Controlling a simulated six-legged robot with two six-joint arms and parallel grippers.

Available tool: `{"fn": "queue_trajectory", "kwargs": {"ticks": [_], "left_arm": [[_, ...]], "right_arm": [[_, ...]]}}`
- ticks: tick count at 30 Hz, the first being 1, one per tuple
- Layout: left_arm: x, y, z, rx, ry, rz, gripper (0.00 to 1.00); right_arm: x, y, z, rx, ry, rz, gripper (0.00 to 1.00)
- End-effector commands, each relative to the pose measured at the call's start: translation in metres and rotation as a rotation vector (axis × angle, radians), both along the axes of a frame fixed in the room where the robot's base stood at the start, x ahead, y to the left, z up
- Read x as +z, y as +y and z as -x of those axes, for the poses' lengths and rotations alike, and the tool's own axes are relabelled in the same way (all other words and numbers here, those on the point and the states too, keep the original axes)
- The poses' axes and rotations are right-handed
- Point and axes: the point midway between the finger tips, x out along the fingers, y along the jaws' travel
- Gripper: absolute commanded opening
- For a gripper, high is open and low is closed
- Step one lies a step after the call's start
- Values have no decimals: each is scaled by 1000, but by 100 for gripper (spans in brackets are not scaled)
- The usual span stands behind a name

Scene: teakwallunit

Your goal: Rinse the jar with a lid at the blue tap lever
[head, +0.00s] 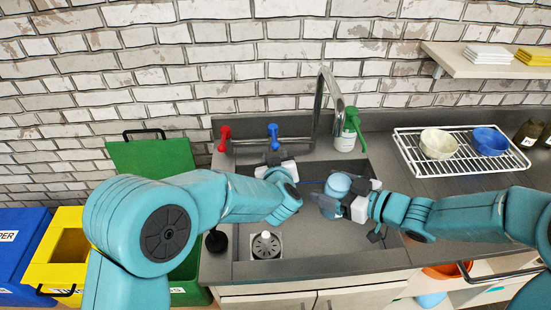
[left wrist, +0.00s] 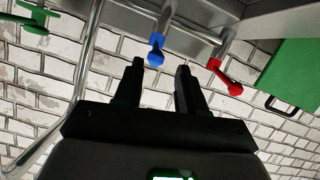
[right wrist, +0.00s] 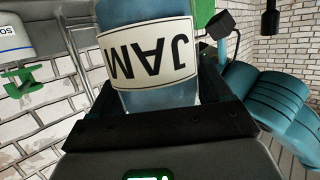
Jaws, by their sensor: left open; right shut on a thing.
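The blue tap lever (head: 273,132) stands on the tap pipe behind the sink, and in the left wrist view (left wrist: 156,52) it lies just beyond the fingertips. My left gripper (head: 277,165) is open and empty in front of it; its two fingers (left wrist: 160,68) are apart. The jar (head: 337,185), bluish with a white JAM label, is shut in my right gripper (head: 347,203) above the sink basin. The jar fills the right wrist view (right wrist: 155,60). The curved spout (head: 326,85) is above and behind the jar. I cannot make out the lid or any running water.
A red lever (head: 224,133) and a green soap pump bottle (head: 346,138) flank the blue lever. A white rack (head: 405,150) with a cream bowl (head: 438,144) and a blue bowl (head: 489,141) stands right. A drain basket (head: 266,245) sits at the sink front. Bins stand left.

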Motion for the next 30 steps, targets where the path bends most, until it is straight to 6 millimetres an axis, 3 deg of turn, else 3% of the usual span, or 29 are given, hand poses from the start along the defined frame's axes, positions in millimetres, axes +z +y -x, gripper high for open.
{"fn": "queue_trajectory", "kwargs": {"ticks": [13, 30], "left_arm": [[3, 0, 0, 0, 0, 0, 40], [30, 0, 0, 0, 0, 0, 40]], "right_arm": [[5, 0, 2, 0, -4, -1, 36], [41, -1, 46, -1, -3, -1, 36]]}}
